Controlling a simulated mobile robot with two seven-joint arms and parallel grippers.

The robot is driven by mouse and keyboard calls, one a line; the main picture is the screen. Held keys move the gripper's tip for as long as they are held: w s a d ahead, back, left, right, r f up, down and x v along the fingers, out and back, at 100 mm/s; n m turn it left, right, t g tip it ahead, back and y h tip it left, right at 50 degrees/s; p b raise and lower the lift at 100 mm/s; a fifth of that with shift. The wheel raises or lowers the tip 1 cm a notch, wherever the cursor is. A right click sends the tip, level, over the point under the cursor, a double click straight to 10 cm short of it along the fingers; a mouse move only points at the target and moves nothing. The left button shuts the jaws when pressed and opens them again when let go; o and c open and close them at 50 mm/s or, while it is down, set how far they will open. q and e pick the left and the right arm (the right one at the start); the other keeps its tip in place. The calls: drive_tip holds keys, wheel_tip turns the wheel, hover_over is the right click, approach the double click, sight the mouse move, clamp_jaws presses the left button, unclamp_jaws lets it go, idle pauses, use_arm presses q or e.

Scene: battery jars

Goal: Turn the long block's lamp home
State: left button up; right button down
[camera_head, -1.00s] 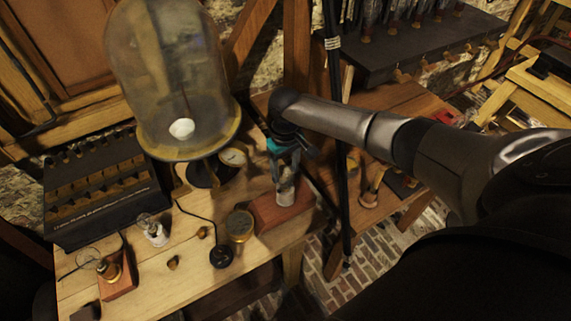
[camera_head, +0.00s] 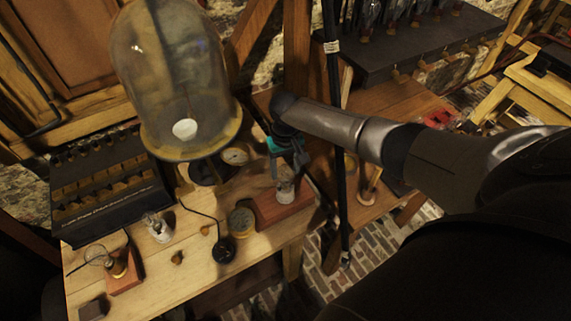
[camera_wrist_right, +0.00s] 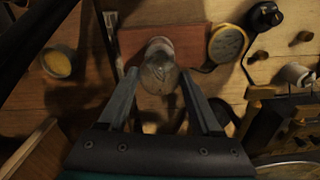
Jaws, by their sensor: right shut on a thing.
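The long block (camera_head: 275,210) is reddish brown wood and lies near the right end of the pale bench top. Its lamp (camera_head: 286,184), a clear glass bulb, stands at the block. My right gripper (camera_head: 286,168) points down over it. In the right wrist view the bulb (camera_wrist_right: 159,75) sits between the two fingers of the right gripper (camera_wrist_right: 159,82), which is shut on it, with the block (camera_wrist_right: 190,42) beneath. The bulb hides its socket, so I cannot tell how it is seated. My left gripper is not in view.
A round-topped brass piece (camera_head: 241,221) stands just left of the block. A large glass bell jar (camera_head: 175,80) rises behind. A smaller lamp in a white holder (camera_head: 158,228) and a short block (camera_head: 125,272) with a lamp stand at left. A dark pole (camera_head: 337,130) stands close right of my gripper.

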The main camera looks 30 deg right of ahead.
drive_tip(key=shift+m+p, duration=1.45)
drive_tip(key=shift+m, duration=0.65)
drive_tip(key=shift+m, duration=1)
drive_tip(key=m, duration=0.3)
drive_tip(key=shift+m, duration=0.3)
unclamp_jaws()
drive_tip(key=shift+r, duration=0.1)
